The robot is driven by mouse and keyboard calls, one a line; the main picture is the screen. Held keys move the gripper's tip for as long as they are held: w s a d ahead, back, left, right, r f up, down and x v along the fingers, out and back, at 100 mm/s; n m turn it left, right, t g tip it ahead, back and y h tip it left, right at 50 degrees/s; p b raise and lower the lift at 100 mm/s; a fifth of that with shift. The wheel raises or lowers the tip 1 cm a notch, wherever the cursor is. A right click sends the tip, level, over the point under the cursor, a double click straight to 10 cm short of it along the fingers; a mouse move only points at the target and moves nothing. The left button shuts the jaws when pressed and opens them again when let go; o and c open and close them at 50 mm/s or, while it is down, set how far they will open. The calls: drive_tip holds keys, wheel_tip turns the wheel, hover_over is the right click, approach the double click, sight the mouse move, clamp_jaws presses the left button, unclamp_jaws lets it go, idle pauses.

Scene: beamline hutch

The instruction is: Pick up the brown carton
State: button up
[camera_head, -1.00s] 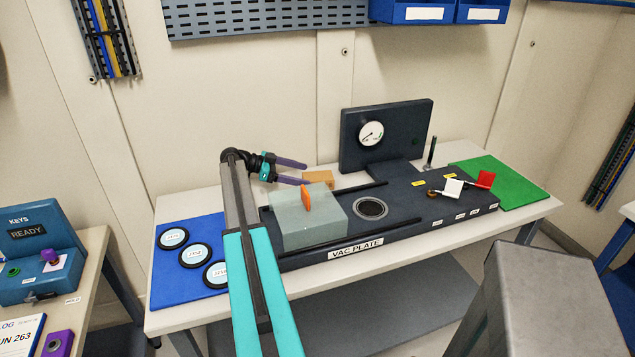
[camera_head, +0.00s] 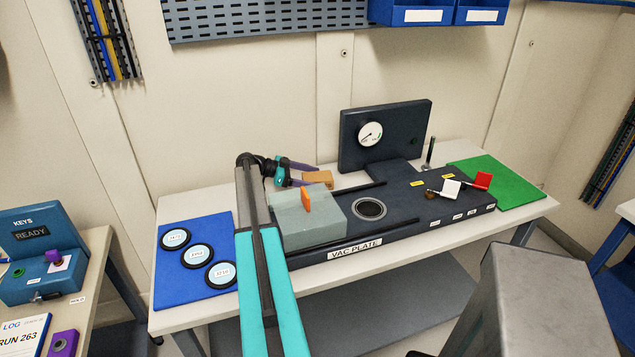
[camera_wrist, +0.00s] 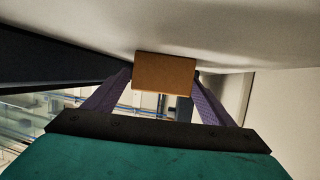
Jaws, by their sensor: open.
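The brown carton (camera_head: 318,179) is a small box on the white table, behind the grey-green translucent block and near the wall. My gripper (camera_head: 303,175) comes in from the left of it, its purple fingers pointing right toward the carton. In the wrist view the carton (camera_wrist: 165,73) sits at the fingertips of my open gripper (camera_wrist: 164,80), one finger near each side. I cannot tell whether either finger touches it. The far finger's tip is partly hidden beside the carton in the head view.
The translucent block (camera_head: 312,224) with an orange tab (camera_head: 306,200) stands just in front of the carton, on the dark vac plate (camera_head: 410,212). A gauge panel (camera_head: 386,136) stands to the right. A blue mat (camera_head: 190,275) with several discs lies left.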

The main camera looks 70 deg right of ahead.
sight(313, 176)
drive_tip(key=shift+c, duration=0.4)
drive_tip(key=c, duration=1.3)
drive_tip(key=shift+r, duration=0.2)
drive_tip(key=shift+r+b, duration=1.5)
drive_tip(key=shift+r, duration=3.4)
